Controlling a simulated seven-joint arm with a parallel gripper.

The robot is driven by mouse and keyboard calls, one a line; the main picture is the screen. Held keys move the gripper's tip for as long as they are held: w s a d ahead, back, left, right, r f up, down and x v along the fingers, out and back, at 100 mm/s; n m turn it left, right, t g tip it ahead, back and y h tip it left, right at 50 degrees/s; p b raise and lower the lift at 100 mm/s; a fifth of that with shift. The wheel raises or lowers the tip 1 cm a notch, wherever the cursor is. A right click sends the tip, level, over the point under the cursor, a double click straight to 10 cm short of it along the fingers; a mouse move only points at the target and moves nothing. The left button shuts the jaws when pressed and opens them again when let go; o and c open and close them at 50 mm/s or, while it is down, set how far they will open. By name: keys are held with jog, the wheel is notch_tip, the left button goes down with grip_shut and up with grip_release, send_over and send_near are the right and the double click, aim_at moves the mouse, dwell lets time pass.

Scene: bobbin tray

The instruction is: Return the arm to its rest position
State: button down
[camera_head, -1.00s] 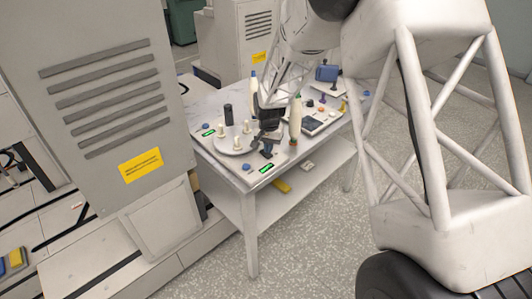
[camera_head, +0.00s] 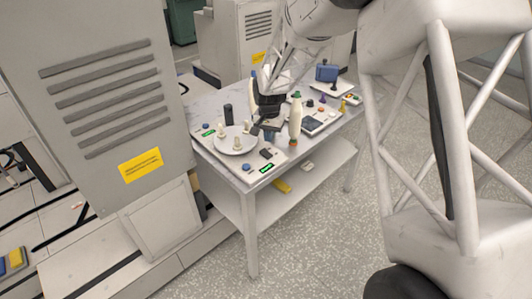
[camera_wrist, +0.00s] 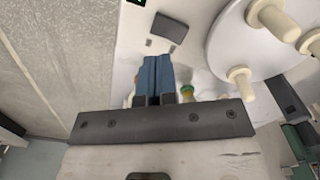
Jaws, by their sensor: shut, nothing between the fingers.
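My gripper (camera_head: 258,127) hangs above the white table (camera_head: 251,203) in the head view, over the right side of the round white plate. In the wrist view its two blue-grey fingers (camera_wrist: 155,76) are together with nothing between them. The round white plate (camera_head: 228,146) carries several cream pegs, which also show at the upper right of the wrist view (camera_wrist: 272,18). A bobbin-like cone (camera_head: 295,122) with a green top stands to the right of my gripper. A dark cylinder (camera_head: 228,114) stands at the plate's back left.
A grey cabinet (camera_head: 95,150) with slots stands left of the table. A blue object (camera_head: 327,73) and a dark-screened device (camera_head: 313,122) are on the table's right part. A yellow object (camera_head: 282,186) lies on the lower shelf. Speckled floor is clear in front.

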jog(key=shift+r, duration=0.15)
dwell(0.4)
jog(key=s+d+r+n+t, duration=0.1)
jog(key=s+d+r, duration=0.5)
jog(key=s+r, duration=0.35)
jog(key=s+d+r, duration=0.7)
jog(key=s+r, duration=0.1)
jog(key=s, duration=0.2)
jog(key=s+d+r+n, duration=0.1)
jog(key=s+d, duration=0.2)
jog(key=s, duration=0.9)
jog(key=s+d+r+t, duration=0.1)
jog(key=s+d+r, duration=0.1)
jog(key=s, duration=1)
jog(key=shift+s+d+r+n+t, duration=0.15)
jog(key=shift+s+d+n+t, duration=0.2)
jog(key=shift+d, duration=0.45)
